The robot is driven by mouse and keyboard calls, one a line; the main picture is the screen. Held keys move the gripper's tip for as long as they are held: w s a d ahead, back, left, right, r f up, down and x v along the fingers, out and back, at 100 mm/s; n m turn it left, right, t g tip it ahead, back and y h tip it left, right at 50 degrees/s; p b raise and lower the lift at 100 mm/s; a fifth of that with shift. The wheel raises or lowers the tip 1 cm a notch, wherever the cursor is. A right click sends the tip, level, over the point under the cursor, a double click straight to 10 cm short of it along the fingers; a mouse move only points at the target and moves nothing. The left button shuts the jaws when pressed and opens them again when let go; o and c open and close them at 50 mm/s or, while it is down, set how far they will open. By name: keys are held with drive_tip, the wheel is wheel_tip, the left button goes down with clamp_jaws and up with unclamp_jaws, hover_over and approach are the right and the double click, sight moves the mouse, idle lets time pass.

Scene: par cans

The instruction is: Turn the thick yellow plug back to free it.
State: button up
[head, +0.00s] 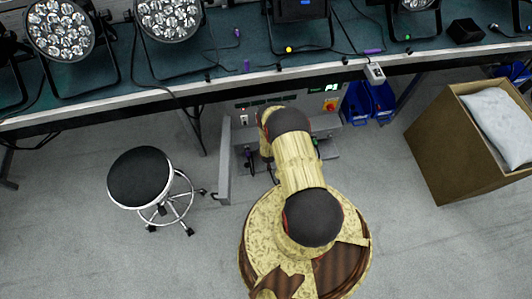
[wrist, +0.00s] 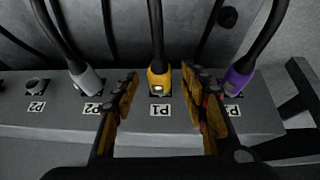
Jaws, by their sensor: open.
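The thick yellow plug (wrist: 158,78) sits in the socket labelled P1 in the wrist view, with a black cable rising from it. My gripper (wrist: 158,82) is open, with one finger on each side of the yellow plug and gaps between. I cannot tell how deep the fingertips are relative to it. In the head view my arm hides the yellow plug and my gripper.
A grey plug (wrist: 86,80) stands to the left and a purple plug (wrist: 238,80) to the right, close to my fingers. An empty socket (wrist: 36,86) is at far left.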

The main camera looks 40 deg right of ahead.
drive_tip(key=v, duration=1.1)
